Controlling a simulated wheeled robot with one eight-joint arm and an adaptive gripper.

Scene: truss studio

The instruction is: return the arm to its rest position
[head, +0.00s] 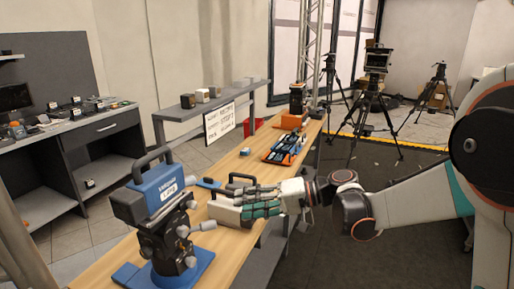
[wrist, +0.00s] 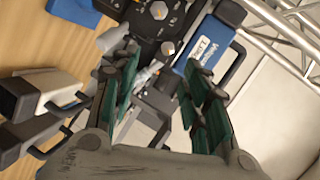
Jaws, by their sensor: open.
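My gripper (head: 238,203) reaches from the right over the wooden workbench (head: 223,166), its dark green fingers pointing left. In the wrist view my gripper (wrist: 160,85) has its fingers spread apart with nothing held between them. A blue and black device (head: 155,193) with a top handle stands to the left of the fingertips; it also shows beyond the fingers in the wrist view (wrist: 207,48). A pale box-like thing with a black handle (head: 228,213) is beside or beneath the fingers and partly hidden by them; I cannot tell whether they touch.
An orange tray of tools (head: 284,150) and an orange-based device (head: 297,100) are farther along the bench. A grey shelf (head: 213,103) stands behind it. Tripods (head: 372,100) stand at the back right. Open dark floor (head: 345,240) lies right of the bench.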

